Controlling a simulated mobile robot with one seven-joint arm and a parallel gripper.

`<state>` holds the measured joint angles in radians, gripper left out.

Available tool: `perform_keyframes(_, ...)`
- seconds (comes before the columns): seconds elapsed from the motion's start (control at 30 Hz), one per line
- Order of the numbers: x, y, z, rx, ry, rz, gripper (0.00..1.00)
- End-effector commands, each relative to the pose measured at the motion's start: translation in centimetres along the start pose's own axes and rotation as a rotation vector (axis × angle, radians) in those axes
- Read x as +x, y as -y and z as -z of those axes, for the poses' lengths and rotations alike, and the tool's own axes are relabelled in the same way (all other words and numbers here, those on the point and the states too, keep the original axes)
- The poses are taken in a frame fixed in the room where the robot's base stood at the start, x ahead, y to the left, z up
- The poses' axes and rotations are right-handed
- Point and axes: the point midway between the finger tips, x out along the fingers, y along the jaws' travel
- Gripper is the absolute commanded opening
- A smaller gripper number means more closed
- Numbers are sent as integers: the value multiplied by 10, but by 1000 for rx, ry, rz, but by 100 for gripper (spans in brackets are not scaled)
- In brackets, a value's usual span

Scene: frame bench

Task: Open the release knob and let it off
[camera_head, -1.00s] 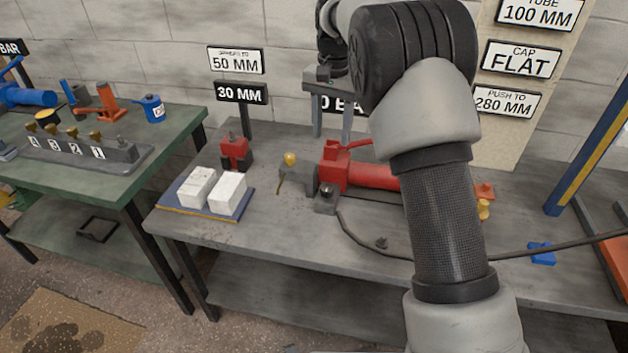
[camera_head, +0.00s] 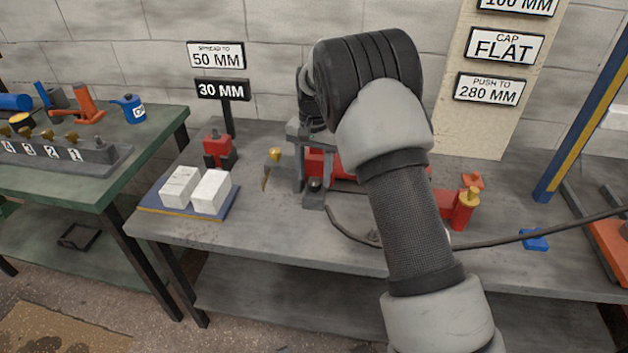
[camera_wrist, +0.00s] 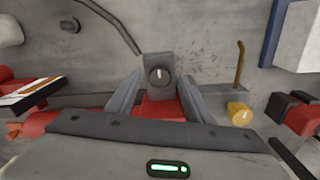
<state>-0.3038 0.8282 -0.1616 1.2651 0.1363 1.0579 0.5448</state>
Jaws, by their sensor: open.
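The release knob (camera_wrist: 159,75) is a small dark round knob with a pale mark on its face. It sits on a grey block at the end of a red pump body (camera_wrist: 160,108), and it also shows in the head view (camera_head: 316,184). My gripper (camera_wrist: 158,88) is open, with one grey finger on each side of the knob and block. I see gaps between knob and fingers, so it holds nothing. In the head view my gripper (camera_head: 308,170) is low over the pump, and my arm hides much of the pump.
A yellow knob (camera_head: 275,155) is left of the pump, beside a red tool (camera_head: 218,150). White blocks (camera_head: 211,192) lie on a blue tray. A dark hose (camera_head: 500,240) crosses the bench to the right. A blue piece (camera_head: 535,240) lies near the bench's front.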

Motion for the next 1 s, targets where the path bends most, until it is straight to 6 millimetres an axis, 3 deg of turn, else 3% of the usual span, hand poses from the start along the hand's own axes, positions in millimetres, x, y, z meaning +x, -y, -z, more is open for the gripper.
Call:
perform_keyframes(0.17, 14, 0, 0, 0, 1, -1, 48)
perform_keyframes(0.47, 15, 0, 0, 0, 0, 0, 48)
perform_keyframes(0.7, 15, 0, 0, 0, 0, 0, 7)
perform_keyframes(1.0, 14, 0, 0, -33, 0, -1, 7)
